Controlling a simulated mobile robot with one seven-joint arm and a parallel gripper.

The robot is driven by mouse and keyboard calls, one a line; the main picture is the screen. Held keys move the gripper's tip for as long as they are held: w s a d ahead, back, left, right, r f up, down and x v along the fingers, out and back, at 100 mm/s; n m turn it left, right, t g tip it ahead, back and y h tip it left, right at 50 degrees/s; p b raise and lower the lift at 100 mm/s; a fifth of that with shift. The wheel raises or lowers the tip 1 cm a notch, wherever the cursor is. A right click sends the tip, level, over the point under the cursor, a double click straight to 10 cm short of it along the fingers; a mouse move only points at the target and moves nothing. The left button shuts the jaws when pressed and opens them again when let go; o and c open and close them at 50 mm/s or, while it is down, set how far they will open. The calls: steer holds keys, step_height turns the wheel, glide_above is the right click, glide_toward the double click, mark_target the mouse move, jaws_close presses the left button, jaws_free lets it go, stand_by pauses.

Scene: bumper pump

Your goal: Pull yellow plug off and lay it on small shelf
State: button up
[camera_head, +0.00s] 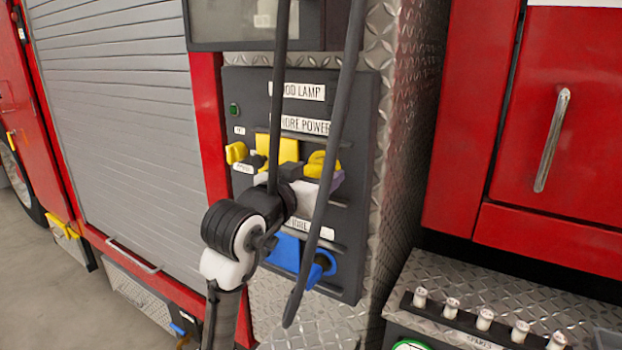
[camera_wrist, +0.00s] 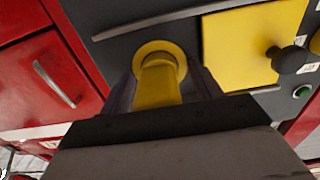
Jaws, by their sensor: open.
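The yellow plug (camera_wrist: 158,82) is seated in a round yellow socket on the dark panel. In the wrist view my gripper (camera_wrist: 162,78) is open, with one finger on each side of the plug; I cannot tell whether either finger touches it. In the head view the plug (camera_head: 318,162) shows just above my gripper (camera_head: 322,186), partly hidden by my arm. I cannot clearly make out which surface is the small shelf; thin grey ledges cross the panel (camera_head: 350,110).
A blue fitting (camera_head: 285,252) sits lower on the panel. A diamond-plate ledge (camera_head: 430,275) at lower right carries a rack of several white-topped pegs (camera_head: 485,318).

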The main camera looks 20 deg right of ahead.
stand_by(0.3)
steer(key=c, duration=1.3)
steer(key=shift+v, duration=2.95)
